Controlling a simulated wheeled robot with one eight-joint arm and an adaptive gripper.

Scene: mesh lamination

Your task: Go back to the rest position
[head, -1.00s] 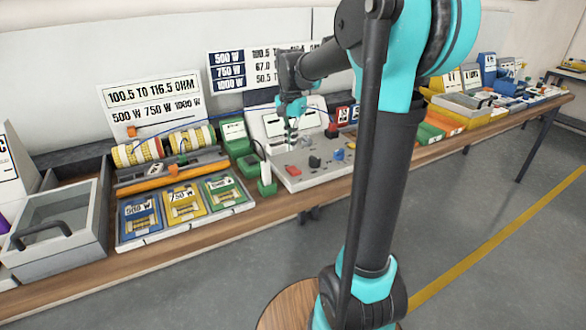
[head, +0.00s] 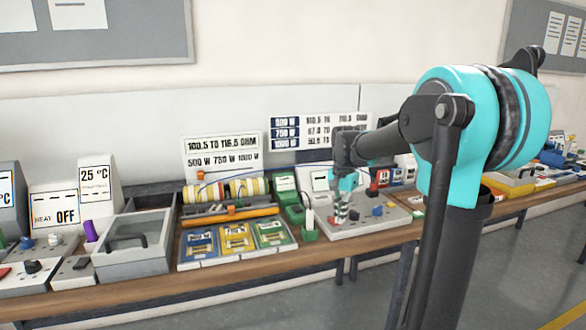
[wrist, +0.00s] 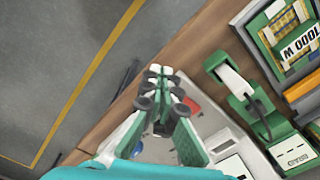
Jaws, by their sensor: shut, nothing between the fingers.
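My gripper (head: 342,215) hangs fingers down at the end of my turquoise and dark grey arm, over the left part of a grey control panel (head: 385,222) in the head view. Its gap above the panel cannot be judged. In the wrist view the two green-grey fingers of my gripper (wrist: 162,78) are close together and hold nothing. The same panel (wrist: 152,150) shows partly behind them, and the fingers hide some of it.
A green holder with a white probe (head: 309,225) stands just left of the panel. Further left are a tray of blue, yellow and green cards (head: 186,266) and a lidded grey box (head: 131,262). The floor (wrist: 50,60) in front of the bench (head: 275,262) is clear.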

